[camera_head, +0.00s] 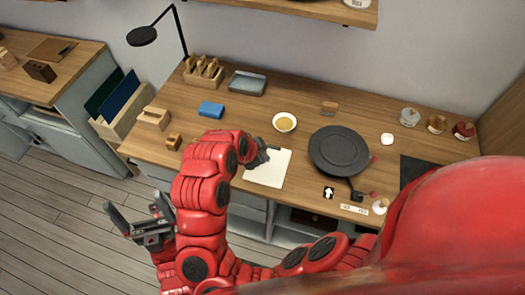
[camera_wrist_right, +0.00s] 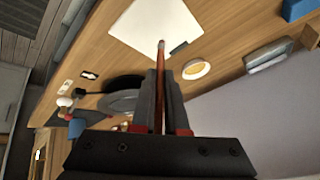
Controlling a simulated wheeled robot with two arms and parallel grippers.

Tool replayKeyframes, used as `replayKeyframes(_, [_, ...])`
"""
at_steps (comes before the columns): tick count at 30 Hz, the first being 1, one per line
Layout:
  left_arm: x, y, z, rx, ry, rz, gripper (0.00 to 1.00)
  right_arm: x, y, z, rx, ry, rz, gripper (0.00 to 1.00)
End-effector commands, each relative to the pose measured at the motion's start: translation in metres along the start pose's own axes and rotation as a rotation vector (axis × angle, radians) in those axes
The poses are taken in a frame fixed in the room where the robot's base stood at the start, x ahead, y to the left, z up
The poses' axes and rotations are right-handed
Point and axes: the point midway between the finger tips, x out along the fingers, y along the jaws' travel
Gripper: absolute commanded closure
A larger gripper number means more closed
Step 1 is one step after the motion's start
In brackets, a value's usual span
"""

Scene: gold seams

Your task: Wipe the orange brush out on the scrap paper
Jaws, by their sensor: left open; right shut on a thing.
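The white sheet of scrap paper (camera_head: 268,168) lies flat on the wooden counter; it also shows at the top of the right wrist view (camera_wrist_right: 150,22). My right gripper (camera_head: 262,155) is above the paper's upper left part in the head view. In the right wrist view my right gripper (camera_wrist_right: 161,75) is shut on the thin orange-brown brush (camera_wrist_right: 160,62). The brush tip points at the paper's edge region; I cannot tell whether it touches. The brush is not discernible in the head view. My left gripper (camera_head: 145,228) is open and empty, off the counter's front.
A white bowl with yellow contents (camera_head: 285,122) stands behind the paper. A dark round plate (camera_head: 340,148) is to the right. A blue block (camera_head: 211,109), a wooden rack (camera_head: 204,72) and a grey tray (camera_head: 247,82) are at the back left. Jars (camera_head: 437,124) stand at the right.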

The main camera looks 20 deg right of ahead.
Motion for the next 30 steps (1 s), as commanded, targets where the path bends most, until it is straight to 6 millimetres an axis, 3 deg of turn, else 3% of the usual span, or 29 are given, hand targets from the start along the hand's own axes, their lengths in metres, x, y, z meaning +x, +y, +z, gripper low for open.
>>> replayKeyframes(8, [0.000,0.000,0.000,0.000,0.000,0.000,0.00,-0.001,-0.001,0.001,0.000,0.000,-0.002,1.00])
replayKeyframes(21, [-0.017,0.001,0.003,0.000,0.000,0.000,0.00,-0.021,-0.005,0.042,-0.005,0.000,-0.003,1.00])
replayKeyframes(30, [-0.021,0.001,0.003,0.000,0.000,0.000,0.00,-0.029,-0.006,0.052,0.000,-0.001,-0.002,1.00])
